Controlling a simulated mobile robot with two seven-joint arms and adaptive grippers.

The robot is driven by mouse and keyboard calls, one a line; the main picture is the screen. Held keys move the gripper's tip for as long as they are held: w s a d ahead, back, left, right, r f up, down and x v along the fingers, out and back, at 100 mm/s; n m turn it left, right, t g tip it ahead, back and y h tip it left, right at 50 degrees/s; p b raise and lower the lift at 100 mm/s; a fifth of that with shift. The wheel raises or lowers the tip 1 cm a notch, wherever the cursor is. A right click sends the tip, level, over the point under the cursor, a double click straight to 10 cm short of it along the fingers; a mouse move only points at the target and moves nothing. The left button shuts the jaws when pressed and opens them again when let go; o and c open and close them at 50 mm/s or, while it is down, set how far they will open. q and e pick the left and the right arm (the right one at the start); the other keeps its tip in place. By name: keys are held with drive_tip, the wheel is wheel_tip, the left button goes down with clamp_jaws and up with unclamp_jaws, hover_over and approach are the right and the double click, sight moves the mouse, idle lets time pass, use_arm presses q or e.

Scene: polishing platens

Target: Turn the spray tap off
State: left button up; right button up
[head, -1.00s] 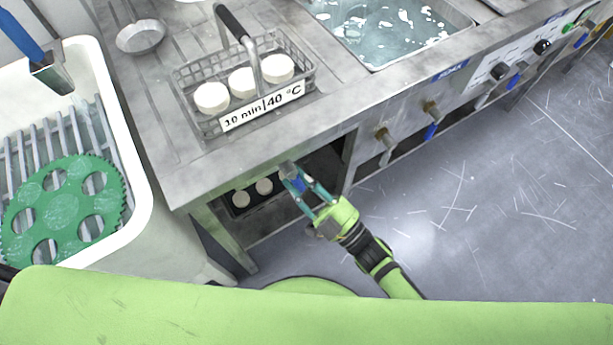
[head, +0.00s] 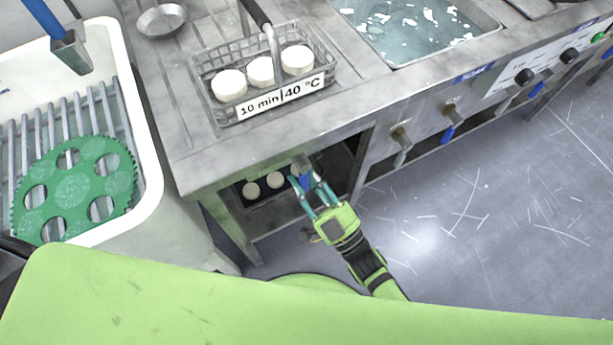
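Whether a finger touches the lever cannot be told. My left gripper is not in view.
Two other taps, one pale-levered (head: 400,143) and one blue-levered (head: 449,125), are on the front panel to the right. A wire basket (head: 220,113) with white discs stands on the bench, near a water bath (head: 425,28). A white sink (head: 152,170) holds a green disc (head: 75,190).

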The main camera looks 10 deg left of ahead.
drive_tip(key=o, duration=0.4)
drive_tip(key=shift+c, duration=0.2)
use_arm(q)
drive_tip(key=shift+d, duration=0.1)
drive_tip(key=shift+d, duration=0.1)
use_arm(e)
drive_tip(key=v, duration=1.2)
drive_tip(key=shift+f, duration=0.15)
